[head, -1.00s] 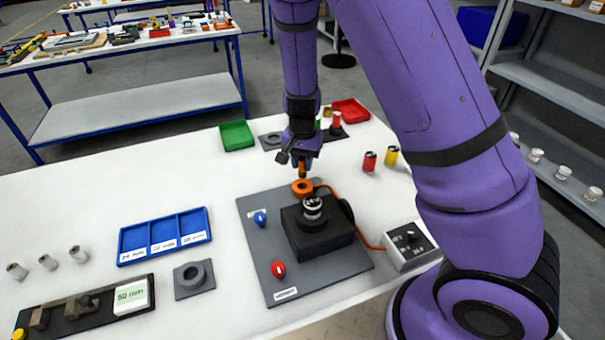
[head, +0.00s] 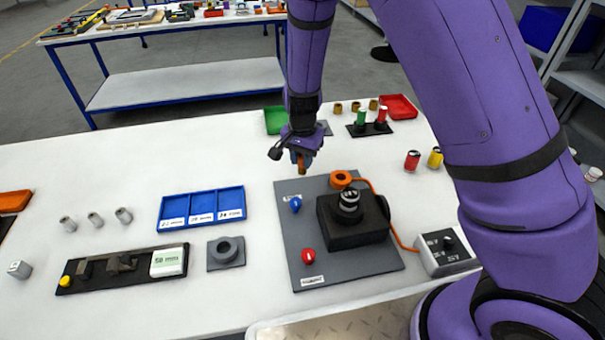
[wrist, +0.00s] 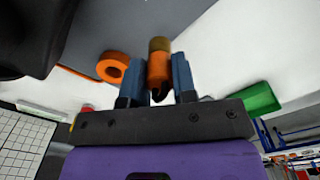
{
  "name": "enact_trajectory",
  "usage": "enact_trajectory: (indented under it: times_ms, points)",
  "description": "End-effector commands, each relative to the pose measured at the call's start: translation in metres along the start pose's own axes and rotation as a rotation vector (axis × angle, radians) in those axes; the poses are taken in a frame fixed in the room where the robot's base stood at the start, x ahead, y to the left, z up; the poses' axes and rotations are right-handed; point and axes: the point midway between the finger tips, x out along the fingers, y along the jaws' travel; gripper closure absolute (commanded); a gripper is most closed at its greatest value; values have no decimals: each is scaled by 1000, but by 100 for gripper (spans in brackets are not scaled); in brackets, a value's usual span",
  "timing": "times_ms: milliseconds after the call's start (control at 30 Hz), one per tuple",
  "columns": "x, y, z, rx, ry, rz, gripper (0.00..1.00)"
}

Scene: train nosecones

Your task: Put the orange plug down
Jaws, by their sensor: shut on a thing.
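My gripper (head: 301,160) is shut on the orange plug (wrist: 158,66), which shows between the two blue-grey fingers in the wrist view. The plug has a brownish-gold end and a dark part near its base. In the head view the plug (head: 302,168) points down above the white table, near the far edge of the grey board. An orange ring (head: 341,178) sits on the board to the right of the plug, and it also shows in the wrist view (wrist: 104,66). The plug and the ring are apart.
The grey board (head: 295,255) carries a black block (head: 350,232), a blue knob (head: 296,204) and a red knob (head: 308,256). An orange cable runs to a grey control box (head: 440,262). A blue tray (head: 200,205) stands left. White table between tray and board is clear.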

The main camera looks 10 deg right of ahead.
Motion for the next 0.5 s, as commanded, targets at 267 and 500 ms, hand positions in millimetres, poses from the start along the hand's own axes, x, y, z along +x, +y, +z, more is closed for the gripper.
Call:
enact_trajectory:
  times_ms: [267,500]
  points:
    - [21,0,0,0,0,0,97]
    - [50,0,0,1,-1,0,97]
